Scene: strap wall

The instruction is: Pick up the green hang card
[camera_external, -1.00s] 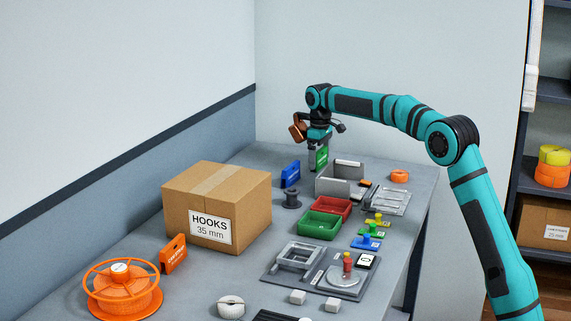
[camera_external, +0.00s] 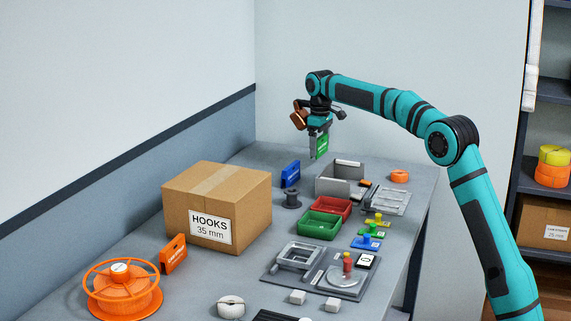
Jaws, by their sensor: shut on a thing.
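The green hang card (camera_external: 322,146) is upright in my gripper (camera_external: 318,141), above the far part of the table. My gripper points down and is shut on the card. The card appears clear of the tabletop, with its lower edge above the surface. The finger behind the card is partly hidden.
A blue hang card (camera_external: 290,173) stands left below my gripper. A grey bin (camera_external: 340,181) stands close by on the right. The grey table (camera_external: 258,155) is bare at the back.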

